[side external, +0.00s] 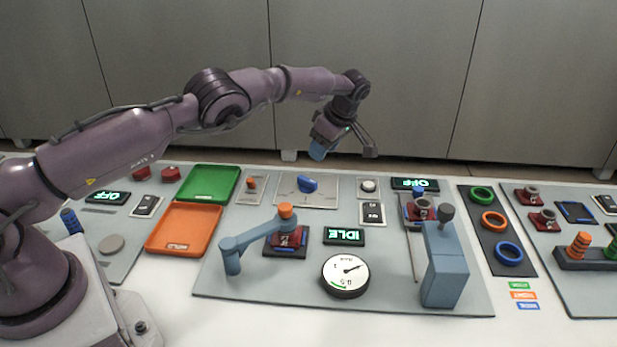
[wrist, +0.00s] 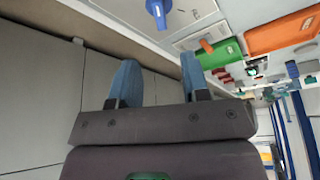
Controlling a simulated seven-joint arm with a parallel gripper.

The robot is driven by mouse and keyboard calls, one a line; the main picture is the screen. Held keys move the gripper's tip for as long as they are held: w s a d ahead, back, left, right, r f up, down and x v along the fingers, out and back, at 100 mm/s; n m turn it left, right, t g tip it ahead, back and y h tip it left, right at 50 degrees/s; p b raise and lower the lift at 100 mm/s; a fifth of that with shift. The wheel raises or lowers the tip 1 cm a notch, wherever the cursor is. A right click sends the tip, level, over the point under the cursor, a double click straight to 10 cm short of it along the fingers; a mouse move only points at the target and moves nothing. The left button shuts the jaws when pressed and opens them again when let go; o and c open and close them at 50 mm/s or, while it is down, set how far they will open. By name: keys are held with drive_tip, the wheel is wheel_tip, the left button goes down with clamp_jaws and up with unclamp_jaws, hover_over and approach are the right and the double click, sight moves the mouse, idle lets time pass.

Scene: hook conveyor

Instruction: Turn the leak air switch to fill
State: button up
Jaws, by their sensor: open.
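A blue rotary knob (side external: 307,184) sits on a light plate at the back of the middle grey panel; its label is too small to read, so I cannot confirm it is the leak air switch. A small orange toggle (side external: 252,183) stands on its own plate just left of it. My gripper (side external: 344,152) is open and empty, in the air above and a little right of the blue knob, touching nothing. In the wrist view my two blue fingers (wrist: 159,62) are spread apart. The blue knob (wrist: 156,10) shows at the top edge there, beyond the fingers.
A green tray (side external: 209,168) and an orange tray (side external: 184,230) lie left of the knob. A blue-grey crank arm (side external: 252,239), a gauge (side external: 345,275), an IDLE display (side external: 344,236) and a tall blue-grey block (side external: 444,270) stand nearer the front. Cabinets (side external: 380,75) stand behind the table.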

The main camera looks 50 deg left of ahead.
sight(307, 179)
drive_tip(key=x, duration=1.1)
clamp_jaws()
